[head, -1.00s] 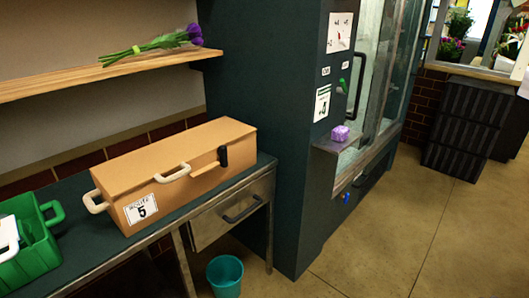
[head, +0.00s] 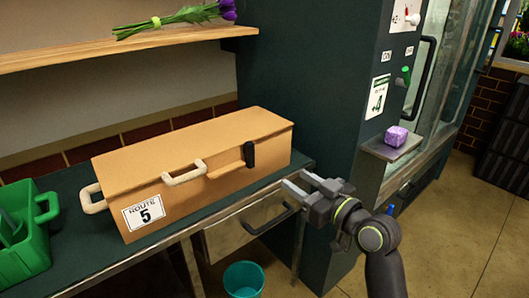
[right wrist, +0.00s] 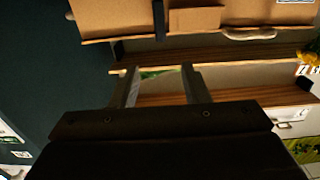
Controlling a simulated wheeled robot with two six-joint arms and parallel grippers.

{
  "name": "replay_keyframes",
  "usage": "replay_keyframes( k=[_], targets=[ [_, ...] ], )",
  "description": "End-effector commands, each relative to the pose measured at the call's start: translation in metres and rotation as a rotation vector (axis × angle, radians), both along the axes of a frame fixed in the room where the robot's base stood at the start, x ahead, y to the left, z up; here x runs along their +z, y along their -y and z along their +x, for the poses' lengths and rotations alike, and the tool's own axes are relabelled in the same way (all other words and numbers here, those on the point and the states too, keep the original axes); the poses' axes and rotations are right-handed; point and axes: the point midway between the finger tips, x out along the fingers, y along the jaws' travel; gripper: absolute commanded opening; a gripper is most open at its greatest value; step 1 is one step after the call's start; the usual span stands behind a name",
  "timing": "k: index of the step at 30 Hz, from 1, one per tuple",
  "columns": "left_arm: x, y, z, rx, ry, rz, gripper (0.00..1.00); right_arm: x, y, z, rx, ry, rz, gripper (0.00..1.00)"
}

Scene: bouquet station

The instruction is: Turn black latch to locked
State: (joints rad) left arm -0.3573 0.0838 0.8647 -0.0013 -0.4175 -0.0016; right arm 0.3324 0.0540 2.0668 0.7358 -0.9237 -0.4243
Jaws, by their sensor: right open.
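The black latch (head: 249,154) stands upright on the front of the tan box (head: 210,142), to the right of its pale handle (head: 184,173). It also shows at the top of the right wrist view (right wrist: 158,18). My right gripper (head: 297,181) is open and empty. It is in front of the counter, to the right of the latch and a little lower in the picture, apart from it. In the right wrist view, the fingers (right wrist: 159,72) point toward the box, with the latch beyond them. My left gripper is not in view.
The box sits on a dark counter (head: 70,185) with a drawer (head: 250,223) below. A green crate (head: 28,258) is at left, a shelf (head: 90,55) with purple flowers above. A cabinet with a purple block (head: 396,137) stands at right. A teal bin (head: 243,279) is below.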

Motion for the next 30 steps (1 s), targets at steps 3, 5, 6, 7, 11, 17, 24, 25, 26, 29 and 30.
replay_keyframes(
  k=[3,5,6,7,11,17,24,25,26,29,30],
  targets=[
    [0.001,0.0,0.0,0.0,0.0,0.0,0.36,0.001,-0.013,0.017,0.002,-0.002,0.003,0.42],
    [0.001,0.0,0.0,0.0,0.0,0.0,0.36,0.001,-0.02,0.026,0.001,-0.002,0.005,0.42],
    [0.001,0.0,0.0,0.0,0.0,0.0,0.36,0.001,-0.024,0.032,0.001,-0.002,0.005,0.42],
    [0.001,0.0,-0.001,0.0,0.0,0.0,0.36,0.001,-0.028,0.037,0.002,-0.002,0.004,0.42],
    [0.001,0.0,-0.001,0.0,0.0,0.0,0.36,0.001,-0.042,0.056,0.0,-0.003,0.003,0.42],
    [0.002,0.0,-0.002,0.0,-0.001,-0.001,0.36,0.0,-0.062,0.084,0.001,-0.003,0.002,0.42],
    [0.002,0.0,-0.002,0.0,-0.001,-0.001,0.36,0.0,-0.082,0.112,0.0,-0.001,0.0,0.42],
    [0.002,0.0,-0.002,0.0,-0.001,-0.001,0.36,0.0,-0.084,0.115,0.0,-0.001,0.0,0.42],
    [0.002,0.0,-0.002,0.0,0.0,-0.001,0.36,0.0,-0.086,0.118,0.0,-0.003,0.0,0.42],
    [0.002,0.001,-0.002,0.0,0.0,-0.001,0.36,0.0,-0.091,0.124,-0.001,-0.001,0.002,0.42],
    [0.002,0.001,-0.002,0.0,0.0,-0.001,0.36,0.0,-0.092,0.126,-0.001,-0.003,0.002,0.42]
  ],
)
